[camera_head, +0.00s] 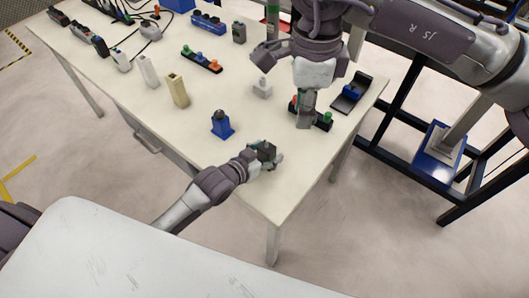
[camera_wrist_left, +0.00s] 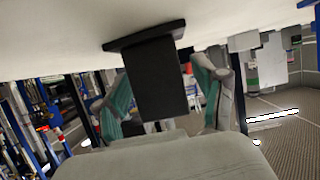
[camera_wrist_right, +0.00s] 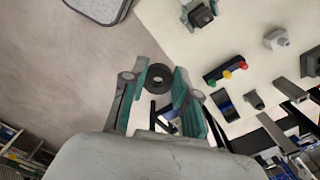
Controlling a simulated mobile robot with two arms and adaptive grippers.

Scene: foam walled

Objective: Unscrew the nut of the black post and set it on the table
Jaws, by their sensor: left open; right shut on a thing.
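The black post (camera_head: 266,151) stands on the table near its front edge; in the left wrist view it appears upside down (camera_wrist_left: 160,85), with a wide base against the tabletop. My left gripper (camera_head: 269,158) is open, one finger on each side of the post, with gaps visible in the left wrist view. My right gripper (camera_head: 306,122) points down over the table, right of the post and apart from it. It is shut on the nut, a dark ring (camera_wrist_right: 158,78) between its fingertips in the right wrist view. The nut is not distinguishable in the head view.
A blue post (camera_head: 222,128), a cream post (camera_head: 178,91) and a white post (camera_head: 148,71) stand to the left. A button strip (camera_head: 325,121) lies beside my right gripper, partly hidden. A black tray (camera_head: 361,82) lies at the right edge. Bare tabletop lies around the black post.

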